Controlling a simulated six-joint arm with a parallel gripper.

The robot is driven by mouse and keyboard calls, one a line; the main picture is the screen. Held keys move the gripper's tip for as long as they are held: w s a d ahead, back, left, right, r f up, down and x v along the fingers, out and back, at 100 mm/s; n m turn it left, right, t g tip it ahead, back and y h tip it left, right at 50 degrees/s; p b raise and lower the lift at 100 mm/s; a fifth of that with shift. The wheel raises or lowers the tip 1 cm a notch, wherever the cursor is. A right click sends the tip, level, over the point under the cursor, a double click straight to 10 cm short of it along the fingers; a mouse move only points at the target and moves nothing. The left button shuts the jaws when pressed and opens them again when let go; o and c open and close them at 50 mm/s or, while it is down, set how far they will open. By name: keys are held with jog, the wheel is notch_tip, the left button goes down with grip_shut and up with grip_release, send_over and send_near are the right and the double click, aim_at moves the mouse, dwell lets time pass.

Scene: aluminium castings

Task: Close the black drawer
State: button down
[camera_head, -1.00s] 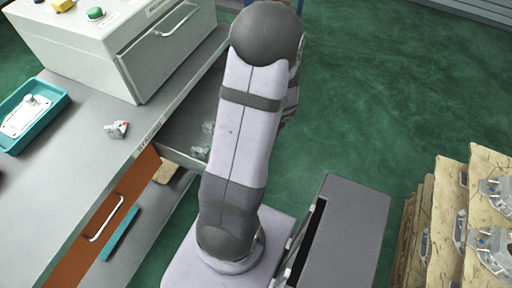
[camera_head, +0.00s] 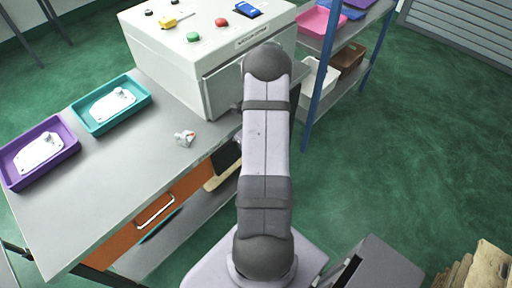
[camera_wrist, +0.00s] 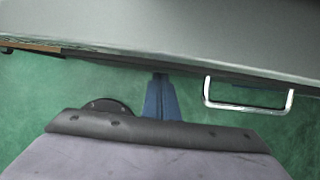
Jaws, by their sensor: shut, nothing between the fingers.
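The black drawer (camera_head: 226,156) is under the bench, right of the orange drawer; in the head view only part of its dark front shows, the rest hidden by my arm. In the wrist view its dark front (camera_wrist: 185,72) lies along the bench edge, with a bright U-shaped handle (camera_wrist: 248,108) sticking out. No open drawer interior shows, and the front looks close to the bench edge; any small gap cannot be made out.
The orange drawer (camera_head: 178,203) looks shut. The bench top (camera_head: 100,195) holds a grey control box (camera_head: 240,85), a teal tray (camera_head: 140,95), a purple tray (camera_head: 70,150) and a small casting (camera_head: 185,138). A blue-post shelf (camera_head: 323,75) stands behind at right.

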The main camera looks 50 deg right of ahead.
jog(key=shift+w+r+p, duration=0.1)
jog(key=shift+w+p, duration=0.35)
jog(key=shift+w, duration=0.7)
jog(key=shift+w, duration=0.1)
jog(key=s+r+b, duration=0.1)
jog(key=s+r, duration=0.7)
jog(key=r, duration=0.1)
jog(key=shift+s, duration=0.25)
